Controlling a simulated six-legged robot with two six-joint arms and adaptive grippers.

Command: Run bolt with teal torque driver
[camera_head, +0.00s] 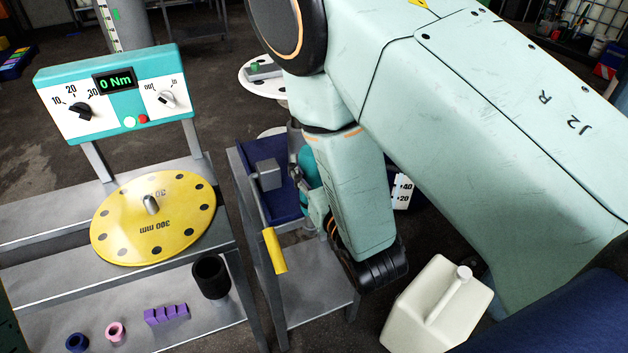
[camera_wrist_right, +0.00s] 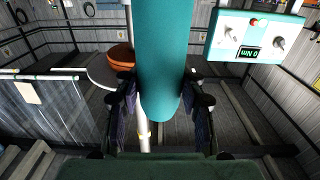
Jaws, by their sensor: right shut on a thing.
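My right gripper (camera_wrist_right: 160,112) is shut on the teal torque driver (camera_wrist_right: 163,60), which stands between its fingers in the right wrist view. In the head view, the right gripper (camera_head: 318,203) is over the blue-topped cart, mostly behind my arm, and only a small teal part of the driver (camera_head: 306,190) shows. A yellow disc (camera_head: 118,226) marked 300 mm lies on the grey bench at left, with a short metal stub (camera_head: 151,205) at its middle; I cannot tell whether this is the bolt. The driver is apart from the disc. My left gripper is not in view.
A teal and white panel (camera_head: 110,92) reading 0 Nm stands behind the disc. The cart (camera_head: 285,225) has a yellow handle (camera_head: 274,250) and a grey block (camera_head: 268,173). A black cup (camera_head: 210,276) and small rings are on the lower shelf. A white jug (camera_head: 435,305) stands at right.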

